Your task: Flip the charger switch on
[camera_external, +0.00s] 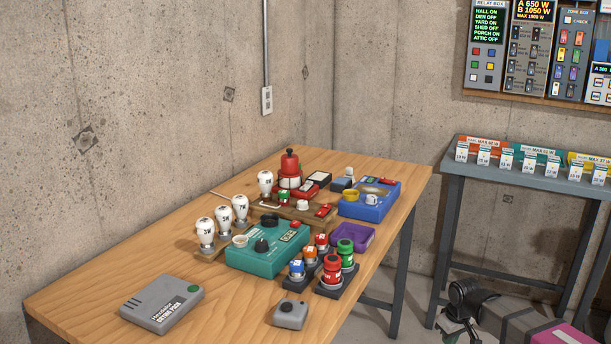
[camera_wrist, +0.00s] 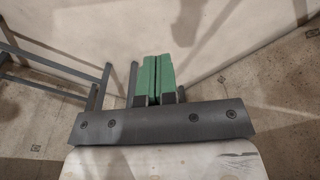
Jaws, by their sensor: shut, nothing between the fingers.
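My gripper (camera_wrist: 152,80) shows in the wrist view with its two green fingertips pressed together and nothing between them. A pale blank surface lies beyond them, and no switch shows there. In the external view a wall board at the upper right carries a relay box (camera_external: 487,60), a panel with wattage readouts (camera_external: 527,45) and a zone box (camera_external: 571,60), each with small buttons or switches. I cannot read a charger label on any of them, so I cannot tell which is the charger switch. The board is cut off at the right edge.
A wooden table (camera_external: 75,280) bears bulbs, a teal box (camera_external: 262,247), a blue box (camera_external: 366,200) and a grey drying pack (camera_external: 162,303). A grey side table (camera_external: 540,172) with tagged trays stands below the board. A dark jointed shape is at the lower right.

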